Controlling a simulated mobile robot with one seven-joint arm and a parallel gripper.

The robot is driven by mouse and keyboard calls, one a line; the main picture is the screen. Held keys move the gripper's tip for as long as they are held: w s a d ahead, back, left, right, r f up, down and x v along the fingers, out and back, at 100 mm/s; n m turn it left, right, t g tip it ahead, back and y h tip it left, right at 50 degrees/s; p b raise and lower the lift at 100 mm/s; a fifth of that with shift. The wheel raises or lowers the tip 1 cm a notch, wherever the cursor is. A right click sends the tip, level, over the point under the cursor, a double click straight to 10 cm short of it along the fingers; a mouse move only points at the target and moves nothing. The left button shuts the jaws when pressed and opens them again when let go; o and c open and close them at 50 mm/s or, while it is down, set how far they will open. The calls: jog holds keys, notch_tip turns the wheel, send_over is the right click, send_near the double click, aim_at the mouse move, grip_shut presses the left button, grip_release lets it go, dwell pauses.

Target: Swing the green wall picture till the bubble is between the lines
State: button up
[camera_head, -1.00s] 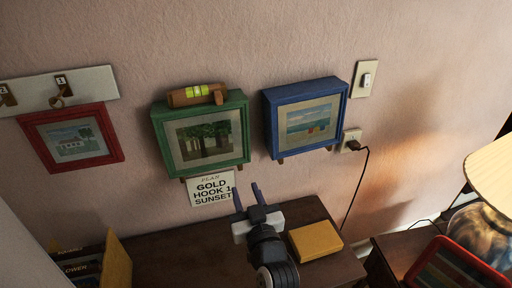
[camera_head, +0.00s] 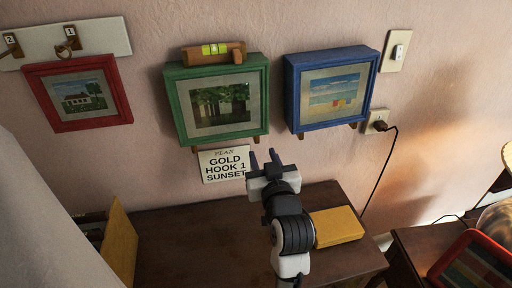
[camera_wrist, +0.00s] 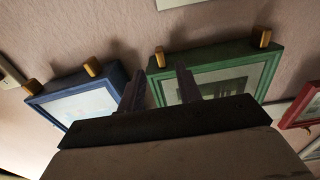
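The green wall picture (camera_head: 174,110) shows a group of trees and hangs between the red and blue pictures. A wooden spirit level (camera_head: 235,48) with a yellow-green vial (camera_head: 215,49) rests along its top edge. The bubble is too small to place surely against the lines. My gripper (camera_head: 263,160) is open and empty, below the green picture's lower right corner, beside the plan card. In the wrist view, which looks upside down, my open fingers (camera_wrist: 160,88) show in front of the green frame (camera_wrist: 225,56) and near the blue one; contact cannot be told.
The blue picture (camera_head: 293,95) hangs close right, the red picture (camera_head: 122,98) left under a hook board (camera_head: 98,42). A plan card (camera_head: 223,177) reads gold, hook 1, sunset. A yellow box (camera_head: 338,227) sits on the dark cabinet (camera_head: 190,235). A plug cord (camera_head: 383,170) hangs right.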

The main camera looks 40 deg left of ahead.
aim_at(257, 141)
jog(key=p+x, duration=0.2)
jog(key=x, duration=0.5)
jog(key=shift+w+a+r, duration=0.1)
jog(key=shift+r, duration=0.05)
jog(key=shift+w+a+p, duration=0.35)
jog(key=shift+w+a, duration=0.1)
jog(key=shift+a, duration=0.05)
jog(key=shift+c, duration=0.4)
grip_shut()
